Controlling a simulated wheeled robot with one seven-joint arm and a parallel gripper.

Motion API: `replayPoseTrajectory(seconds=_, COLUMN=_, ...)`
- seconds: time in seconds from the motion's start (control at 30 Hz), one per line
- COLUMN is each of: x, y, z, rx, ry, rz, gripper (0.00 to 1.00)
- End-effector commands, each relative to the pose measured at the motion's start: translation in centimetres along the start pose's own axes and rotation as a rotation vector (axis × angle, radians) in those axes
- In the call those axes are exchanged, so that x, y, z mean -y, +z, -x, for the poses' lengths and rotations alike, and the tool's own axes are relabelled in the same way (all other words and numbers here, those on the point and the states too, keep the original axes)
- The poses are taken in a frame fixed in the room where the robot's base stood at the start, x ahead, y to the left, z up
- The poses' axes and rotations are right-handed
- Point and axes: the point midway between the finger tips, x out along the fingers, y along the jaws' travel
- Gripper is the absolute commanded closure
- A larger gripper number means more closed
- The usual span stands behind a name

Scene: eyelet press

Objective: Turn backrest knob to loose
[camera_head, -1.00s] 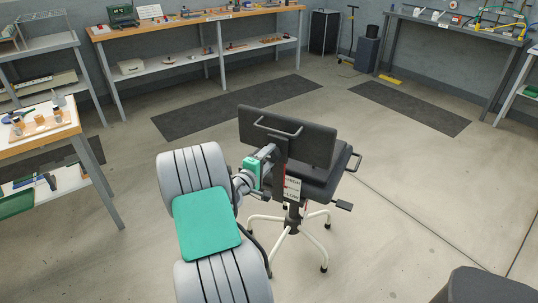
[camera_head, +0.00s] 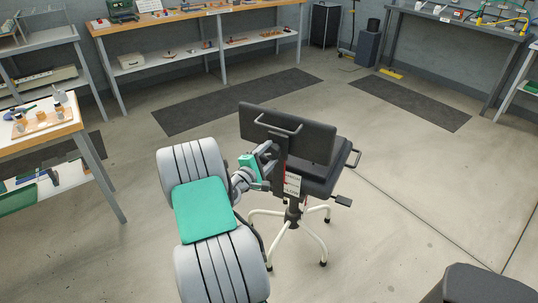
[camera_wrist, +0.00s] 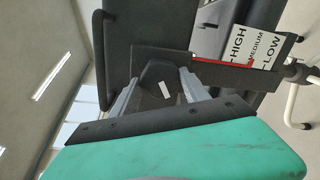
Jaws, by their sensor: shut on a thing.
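The dark office chair stands on a pale star base, with its backrest (camera_head: 290,130) turned toward me. My gripper (camera_head: 268,157) is at the upright post behind the backrest. In the wrist view the grey fingers of my gripper (camera_wrist: 168,88) are shut on the black backrest knob (camera_wrist: 158,75), one finger on each side. A small white mark shows on the knob. The knob is hidden by my gripper in the head view. A white label (camera_wrist: 258,48) reading HIGH, MEDIUM, LOW with a red strip is beside the post; it also shows in the head view (camera_head: 292,186).
A chair handle (camera_head: 278,127) crosses the back of the backrest, close to my gripper. A lever paddle (camera_head: 343,201) sticks out under the seat. A workbench (camera_head: 200,15) stands behind and a small table (camera_head: 40,132) at the left.

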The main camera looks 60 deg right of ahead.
Motion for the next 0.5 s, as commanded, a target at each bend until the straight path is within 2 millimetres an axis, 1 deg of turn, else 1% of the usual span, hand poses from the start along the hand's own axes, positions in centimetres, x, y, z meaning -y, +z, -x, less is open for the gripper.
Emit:
replayPoseTrajectory(seconds=0.13, x=0.04, y=-0.05, z=0.02, rx=-0.001, ry=-0.001, rz=-0.001, gripper=0.87)
replayPoseTrajectory(seconds=0.17, x=0.04, y=-0.05, z=0.02, rx=-0.001, ry=-0.001, rz=-0.001, gripper=0.44)
replayPoseTrajectory(seconds=0.4, x=0.02, y=-0.02, z=0.01, rx=-0.001, ry=0.000, rz=-0.001, gripper=0.25)
replayPoseTrajectory(seconds=0.5, x=0.02, y=-0.01, z=0.01, rx=-0.001, ry=0.000, rz=-0.001, gripper=0.25)
